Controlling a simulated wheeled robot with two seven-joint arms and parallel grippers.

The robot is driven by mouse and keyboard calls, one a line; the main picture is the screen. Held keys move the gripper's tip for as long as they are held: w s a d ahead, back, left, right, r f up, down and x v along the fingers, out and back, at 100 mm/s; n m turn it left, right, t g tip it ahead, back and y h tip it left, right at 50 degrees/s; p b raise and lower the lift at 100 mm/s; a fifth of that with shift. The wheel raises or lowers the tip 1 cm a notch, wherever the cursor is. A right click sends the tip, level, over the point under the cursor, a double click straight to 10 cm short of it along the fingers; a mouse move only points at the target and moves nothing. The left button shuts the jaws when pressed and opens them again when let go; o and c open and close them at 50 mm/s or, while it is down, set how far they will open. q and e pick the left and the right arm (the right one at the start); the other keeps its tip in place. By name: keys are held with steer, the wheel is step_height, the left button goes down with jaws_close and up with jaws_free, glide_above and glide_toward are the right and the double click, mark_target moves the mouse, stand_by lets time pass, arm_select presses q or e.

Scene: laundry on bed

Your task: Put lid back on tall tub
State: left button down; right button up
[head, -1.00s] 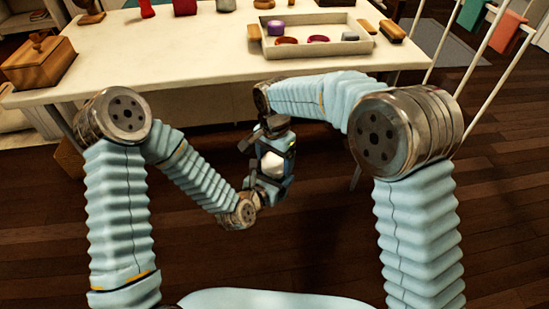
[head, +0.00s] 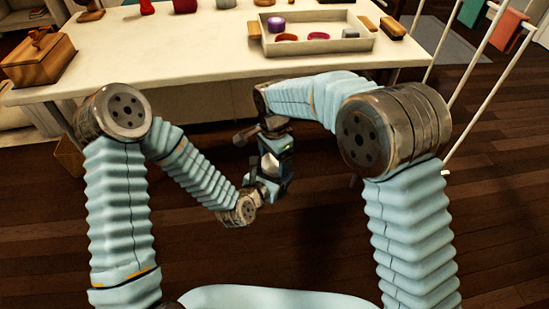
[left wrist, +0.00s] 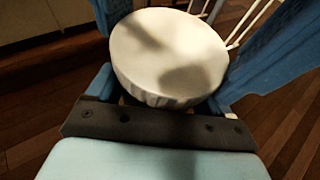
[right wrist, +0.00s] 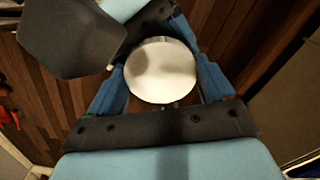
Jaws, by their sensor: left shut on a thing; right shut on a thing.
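A white round lid (left wrist: 168,55) with a ribbed rim fills the middle of the left wrist view. My left gripper (left wrist: 160,103) is shut on it, its blue fingertips mostly hidden behind the rim. My right gripper (right wrist: 161,80) is shut on a white round piece, seemingly the tub (right wrist: 160,68), seen end-on between its blue fingers. In the head view my right gripper (head: 277,150) is above my left gripper (head: 264,189), very close together, with a bit of white between them. The tub's side is mostly hidden; I cannot tell whether lid and tub touch.
The cream table (head: 180,62) stands beyond my arms. It bears a shallow tray (head: 317,46) with small items, a brush (head: 392,28), a wooden box (head: 38,58) and red items at the back. White rails (head: 478,70) rise at right. The wooden floor below my grippers is clear.

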steer(key=o, duration=0.9)
steer(key=shift+o, duration=0.2)
steer(key=shift+r, duration=2.3)
